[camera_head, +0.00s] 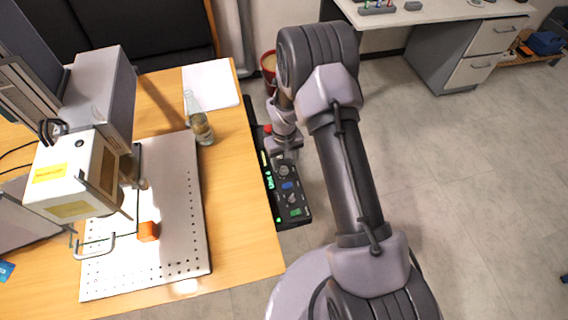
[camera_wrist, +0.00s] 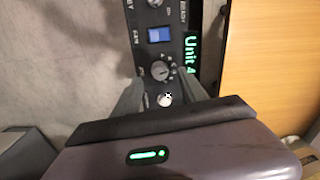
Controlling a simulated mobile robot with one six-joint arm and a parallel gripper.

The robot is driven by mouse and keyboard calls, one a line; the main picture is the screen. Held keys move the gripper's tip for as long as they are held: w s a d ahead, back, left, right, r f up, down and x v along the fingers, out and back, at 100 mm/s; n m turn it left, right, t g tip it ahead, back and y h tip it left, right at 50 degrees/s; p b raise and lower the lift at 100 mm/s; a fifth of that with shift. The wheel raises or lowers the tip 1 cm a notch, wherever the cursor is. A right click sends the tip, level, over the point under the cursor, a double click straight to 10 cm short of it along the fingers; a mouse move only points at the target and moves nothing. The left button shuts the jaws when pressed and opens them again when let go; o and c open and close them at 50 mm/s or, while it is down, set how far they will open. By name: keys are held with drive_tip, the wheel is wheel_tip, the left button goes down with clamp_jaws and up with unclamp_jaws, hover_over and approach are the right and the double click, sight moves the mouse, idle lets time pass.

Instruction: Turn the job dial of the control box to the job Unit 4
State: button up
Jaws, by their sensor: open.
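The control box (camera_head: 292,198) is a long black panel at the table's right edge; part of it is under my arm. Its display shows green "Unit 4" text (camera_wrist: 191,55). The dial (camera_wrist: 160,70) is a round grey knob with small marks around it, just beyond my fingertips; it also shows in the head view (camera_head: 283,170). My gripper (camera_wrist: 163,82) is open, with one finger on each side, apart from the dial. A small whitish round knob (camera_wrist: 165,100) lies between the fingers. I cannot read the dial's pointer.
A blue rocker switch (camera_wrist: 159,35) is beside the dial. The wooden table (camera_head: 240,240) holds the laser marker (camera_head: 75,175), a perforated plate (camera_head: 180,255), an orange block (camera_head: 148,231) and a glass bottle (camera_head: 200,125). Open floor (camera_head: 470,200) lies to the right.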

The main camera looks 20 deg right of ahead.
wheel_tip(320, 180, up, 14)
drive_tip(key=p, duration=0.4)
drive_tip(key=shift+r, duration=0.1)
wheel_tip(320, 180, up, 6)
hover_over(284, 168)
drive_tip(key=s+a+r+m+t+b, duration=0.1)
drive_tip(key=s+r, duration=0.3)
drive_tip(key=r, duration=0.3)
drive_tip(key=s+r+m+t+b, duration=0.1)
drive_tip(key=s+r+m+t, duration=0.15)
drive_tip(key=r, duration=0.35)
drive_tip(key=s+a+r+m+t+y, duration=0.1)
drive_tip(key=s+r, duration=0.3)
drive_tip(key=s, duration=0.5)
drive_tip(key=s+a+r+m+t+y, duration=0.1)
drive_tip(key=s+a+r, duration=0.1)
drive_tip(key=s, duration=0.7)
drive_tip(key=shift+b+v, duration=0.35)
drive_tip(key=shift+v, duration=0.6)
drive_tip(key=shift+w+a+r, duration=0.1)
drive_tip(key=shift+a, duration=0.05)
